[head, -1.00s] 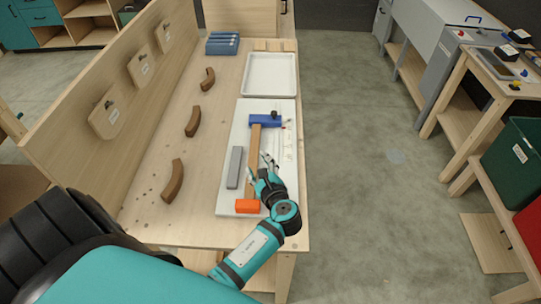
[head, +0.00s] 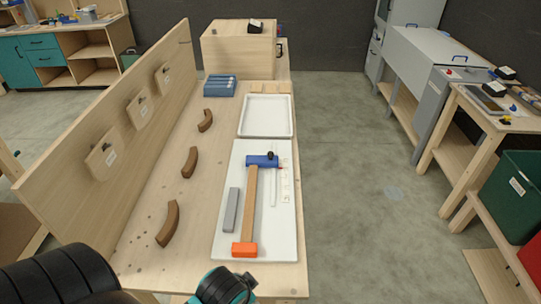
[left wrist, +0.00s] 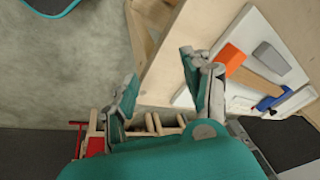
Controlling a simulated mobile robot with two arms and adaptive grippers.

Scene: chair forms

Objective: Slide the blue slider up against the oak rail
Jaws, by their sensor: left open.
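The blue slider (head: 262,161), with a dark knob on top, sits on the white board (head: 287,235) at the far end of the oak rail (head: 250,205). They look touching or nearly so; I cannot tell if a thin gap is left. The rail's near end meets an orange block (head: 243,249). In the left wrist view the slider (left wrist: 267,103), rail (left wrist: 256,80) and orange block (left wrist: 231,59) show at the right. My left gripper (left wrist: 162,86) is open and empty, off to the side of the board. My right gripper is out of view.
A grey block (head: 231,210) lies left of the rail. An empty white tray (head: 266,115) is beyond the board. Three brown curved pieces (head: 189,162) lie on the bench's left, before an upright wooden panel (head: 75,190). Blue pieces (head: 221,86) are at the back. Floor is clear at right.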

